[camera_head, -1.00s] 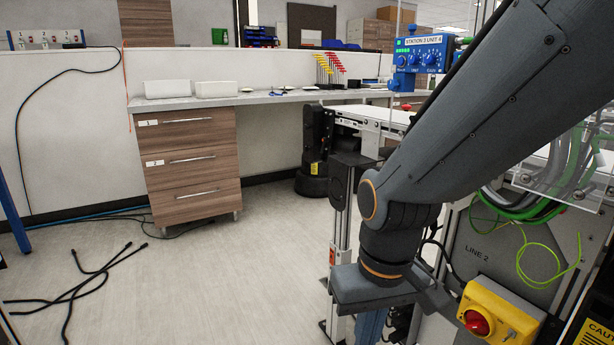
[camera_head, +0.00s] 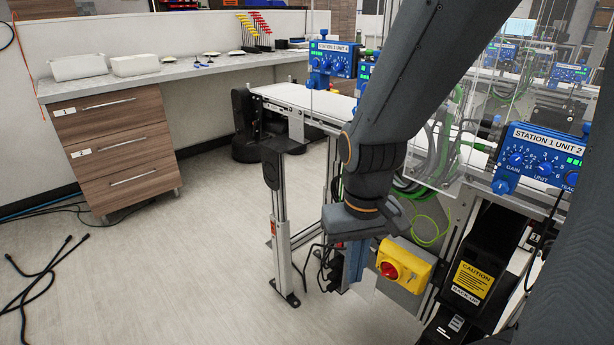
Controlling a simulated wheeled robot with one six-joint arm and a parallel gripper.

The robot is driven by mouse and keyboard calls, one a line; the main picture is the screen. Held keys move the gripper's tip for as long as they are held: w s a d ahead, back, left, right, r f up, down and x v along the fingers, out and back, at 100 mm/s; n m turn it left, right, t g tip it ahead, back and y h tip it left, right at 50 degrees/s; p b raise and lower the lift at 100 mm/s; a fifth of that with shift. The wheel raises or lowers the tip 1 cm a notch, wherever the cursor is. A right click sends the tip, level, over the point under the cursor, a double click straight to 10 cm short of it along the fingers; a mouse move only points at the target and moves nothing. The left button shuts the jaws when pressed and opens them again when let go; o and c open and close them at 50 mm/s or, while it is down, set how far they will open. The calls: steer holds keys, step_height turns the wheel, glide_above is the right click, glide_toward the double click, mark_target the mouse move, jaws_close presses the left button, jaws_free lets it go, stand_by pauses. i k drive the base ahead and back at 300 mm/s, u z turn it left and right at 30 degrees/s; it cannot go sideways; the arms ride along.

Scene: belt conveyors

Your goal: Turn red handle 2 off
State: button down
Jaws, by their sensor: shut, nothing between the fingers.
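The red handle (camera_head: 388,270) is a rotary knob on a yellow switch box (camera_head: 412,262), low on the conveyor frame right of centre. Its exact turn position is too small to read. My dark grey arm comes down from the top right. Its wrist ends left of and above the yellow box. My gripper (camera_head: 354,265) seems to be the blue-grey part hanging below the wrist, left of the red handle and apart from it in the picture. It is shut and holds nothing; its fingertips are hard to make out.
A belt conveyor (camera_head: 310,103) runs behind my arm. A black unit with a yellow caution label (camera_head: 473,280) stands right of the box. Green cables (camera_head: 428,232) hang above it. A wooden drawer cabinet (camera_head: 118,155) stands at the left. The floor (camera_head: 180,265) left of the conveyor leg is largely clear.

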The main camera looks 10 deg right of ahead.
mark_target(390, 271)
steer(key=u, duration=0.65)
steer(key=k, duration=1.05)
steer(key=z, duration=0.85)
steer(key=i, duration=0.5)
steer(key=z, duration=0.05)
